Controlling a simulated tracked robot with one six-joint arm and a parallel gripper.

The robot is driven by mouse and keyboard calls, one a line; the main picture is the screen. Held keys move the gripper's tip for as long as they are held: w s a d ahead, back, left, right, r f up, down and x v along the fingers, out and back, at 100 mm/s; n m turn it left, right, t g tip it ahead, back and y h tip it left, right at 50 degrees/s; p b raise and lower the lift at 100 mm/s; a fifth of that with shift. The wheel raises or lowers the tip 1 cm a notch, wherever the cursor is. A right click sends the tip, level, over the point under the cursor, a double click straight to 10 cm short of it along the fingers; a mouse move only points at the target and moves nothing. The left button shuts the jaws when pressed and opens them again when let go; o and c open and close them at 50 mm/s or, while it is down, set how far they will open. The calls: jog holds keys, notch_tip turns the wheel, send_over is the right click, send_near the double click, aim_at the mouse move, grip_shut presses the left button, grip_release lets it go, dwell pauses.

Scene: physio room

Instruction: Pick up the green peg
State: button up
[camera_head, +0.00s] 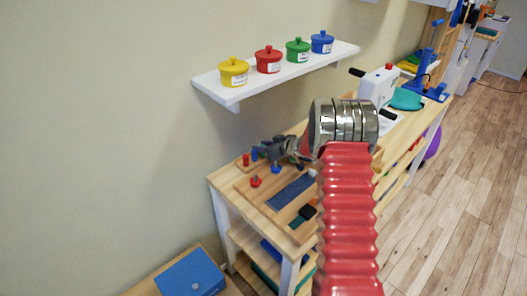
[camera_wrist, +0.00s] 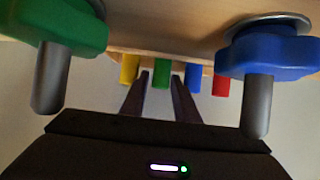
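The green peg (camera_wrist: 161,78) shows in the wrist view in a row of coloured pegs on a wooden board, which runs across the top of that picture. My gripper (camera_wrist: 159,88) is open, its two dark fingers on either side of the green peg in the picture. I cannot tell whether the peg is between the fingers or still beyond them. In the head view my gripper (camera_head: 277,150) is low over the back of the wooden board on the bench, and I cannot make out the green peg there.
A yellow peg (camera_wrist: 129,69) and a blue peg (camera_wrist: 193,77) flank the green one; a red peg (camera_wrist: 221,83) is farther right. A green knob (camera_wrist: 75,25) and a blue knob (camera_wrist: 270,52) with metal stems are close. A shelf (camera_head: 235,93) with lidded pots hangs above.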

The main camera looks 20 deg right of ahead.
jog(key=shift+c, duration=0.5)
grip_shut()
